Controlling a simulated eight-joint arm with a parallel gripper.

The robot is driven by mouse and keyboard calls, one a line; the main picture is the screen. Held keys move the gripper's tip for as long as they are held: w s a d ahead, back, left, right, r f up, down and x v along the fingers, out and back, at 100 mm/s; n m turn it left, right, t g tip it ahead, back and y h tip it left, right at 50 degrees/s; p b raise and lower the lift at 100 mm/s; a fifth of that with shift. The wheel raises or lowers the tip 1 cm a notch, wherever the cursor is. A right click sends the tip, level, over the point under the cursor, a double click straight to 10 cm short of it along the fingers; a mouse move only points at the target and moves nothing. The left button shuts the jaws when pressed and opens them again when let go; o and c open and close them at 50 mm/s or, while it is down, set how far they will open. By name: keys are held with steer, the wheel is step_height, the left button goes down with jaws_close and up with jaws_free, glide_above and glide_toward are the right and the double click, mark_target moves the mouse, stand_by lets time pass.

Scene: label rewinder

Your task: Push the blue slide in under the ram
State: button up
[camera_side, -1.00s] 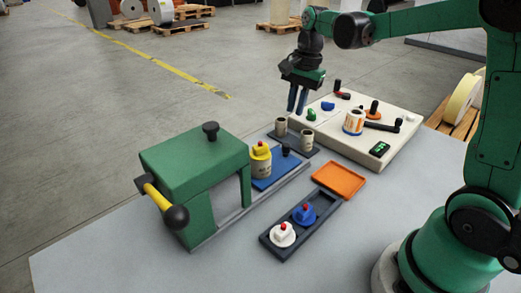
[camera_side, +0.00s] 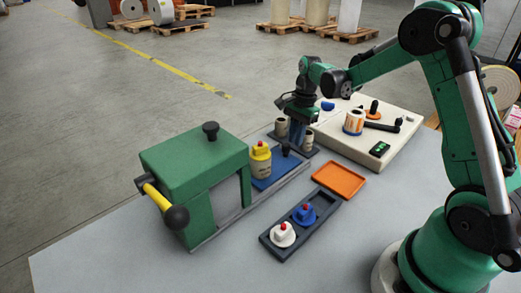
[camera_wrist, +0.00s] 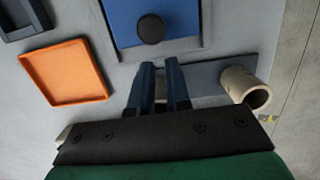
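The blue slide (camera_side: 267,178) lies on a grey track in front of the green press housing (camera_side: 195,170); it also shows in the wrist view (camera_wrist: 180,18). A black knob (camera_side: 286,149) stands at its outer end, also in the wrist view (camera_wrist: 151,29). A cream pot with a yellow cap (camera_side: 261,160) sits on the slide near the housing opening. The ram is hidden inside the housing. My gripper (camera_wrist: 160,66) is open by a narrow gap, with nothing seen held. Its fingers point down beside the track's outer end, apart from the knob.
A dark rack (camera_wrist: 205,75) with cream cups (camera_wrist: 245,87) stands right by my fingers. An orange tray (camera_side: 339,180) and a dark tray (camera_side: 272,242) with blue and white pieces lie nearby. A cream console (camera_side: 365,155) is behind. The front table is clear.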

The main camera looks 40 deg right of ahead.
mark_target(267, 157)
steer(key=shift+f, duration=0.55)
steer(key=shift+a, duration=0.1)
steer(key=shift+a, duration=6)
steer(key=shift+d, duration=1.05)
steer(key=shift+r, duration=3.5)
